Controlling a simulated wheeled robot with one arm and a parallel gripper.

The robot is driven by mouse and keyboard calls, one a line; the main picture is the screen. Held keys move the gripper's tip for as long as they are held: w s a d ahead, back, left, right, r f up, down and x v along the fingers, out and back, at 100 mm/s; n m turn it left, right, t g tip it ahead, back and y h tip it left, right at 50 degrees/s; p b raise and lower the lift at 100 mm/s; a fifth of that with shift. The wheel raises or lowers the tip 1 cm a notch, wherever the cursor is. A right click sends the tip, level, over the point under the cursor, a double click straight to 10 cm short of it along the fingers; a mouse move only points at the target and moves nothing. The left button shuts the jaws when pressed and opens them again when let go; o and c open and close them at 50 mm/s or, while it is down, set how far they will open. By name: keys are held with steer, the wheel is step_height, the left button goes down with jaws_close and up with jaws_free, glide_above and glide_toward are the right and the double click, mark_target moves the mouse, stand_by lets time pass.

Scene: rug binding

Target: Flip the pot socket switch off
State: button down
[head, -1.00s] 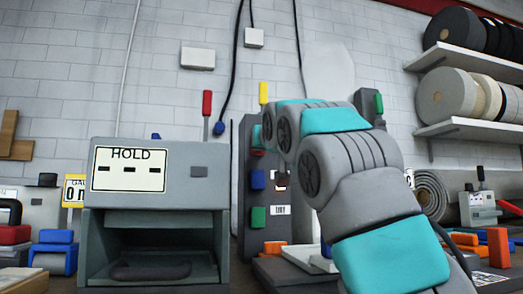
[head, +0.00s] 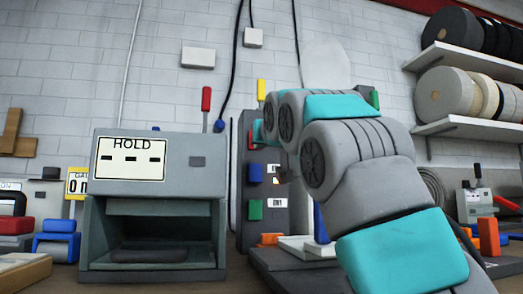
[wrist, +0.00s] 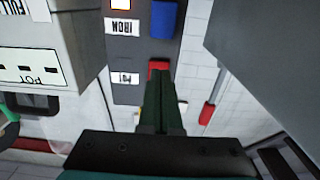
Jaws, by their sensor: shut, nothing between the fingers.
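The socket panel (head: 243,225) is a tall grey strip against the wall with red (head: 251,140), blue (head: 256,173) and green (head: 255,210) switches. In the wrist view, where labels appear inverted, the red switch (wrist: 159,67) sits beside the POT label (wrist: 124,79), and the blue switch (wrist: 163,18) beside the IRON label (wrist: 122,27). My gripper (wrist: 160,80) is shut and empty, its dark green fingers pointing at the red switch and overlapping its edge in view. I cannot tell whether they touch. In the head view my arm hides much of the panel's right side.
A grey HOLD box (head: 200,180) stands left of the panel. Red (head: 206,98) and yellow-handled (head: 261,90) levers rise beside it. A grey box with a POT sign (wrist: 28,67) is near the gripper in the wrist view.

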steer(key=f+v, duration=0.1)
steer(key=v, duration=0.9)
steer(key=shift+b, duration=0.45)
steer(key=shift+s+f, duration=0.1)
steer(key=shift+f, duration=0.05)
stand_by(0.3)
